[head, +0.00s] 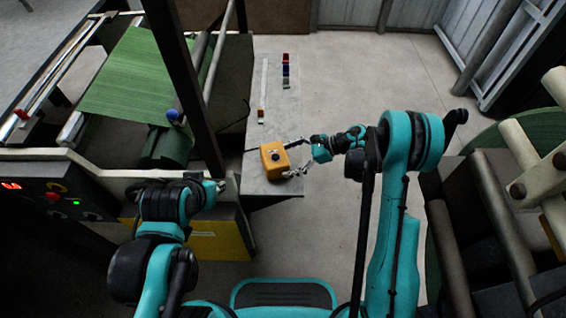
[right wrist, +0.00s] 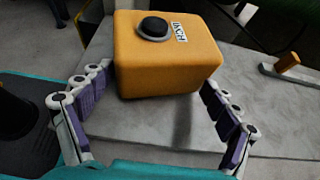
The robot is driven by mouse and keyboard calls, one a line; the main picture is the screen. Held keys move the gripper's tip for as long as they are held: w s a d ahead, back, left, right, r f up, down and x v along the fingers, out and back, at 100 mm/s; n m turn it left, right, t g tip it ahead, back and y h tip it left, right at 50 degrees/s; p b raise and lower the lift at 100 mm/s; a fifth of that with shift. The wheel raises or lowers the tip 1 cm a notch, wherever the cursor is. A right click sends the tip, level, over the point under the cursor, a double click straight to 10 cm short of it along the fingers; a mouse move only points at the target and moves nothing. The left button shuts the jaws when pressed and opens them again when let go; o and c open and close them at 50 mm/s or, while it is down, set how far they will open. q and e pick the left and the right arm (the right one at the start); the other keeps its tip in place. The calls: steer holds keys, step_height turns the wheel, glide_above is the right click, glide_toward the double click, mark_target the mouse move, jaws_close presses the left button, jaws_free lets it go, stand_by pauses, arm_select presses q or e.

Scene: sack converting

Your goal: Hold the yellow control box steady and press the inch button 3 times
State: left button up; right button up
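The yellow control box (head: 275,161) sits upright on the grey table near its front end. My right gripper (head: 293,160) comes in from the right, with one finger on each side of the box.
A machine with a green sheet (head: 135,78) stands at the left, with a dark upright post beside the table. The floor right of the table is clear.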

steer(key=shift+a, duration=0.15)
jaws_close()
steer(key=shift+c, duration=2.2)
jaws_free()
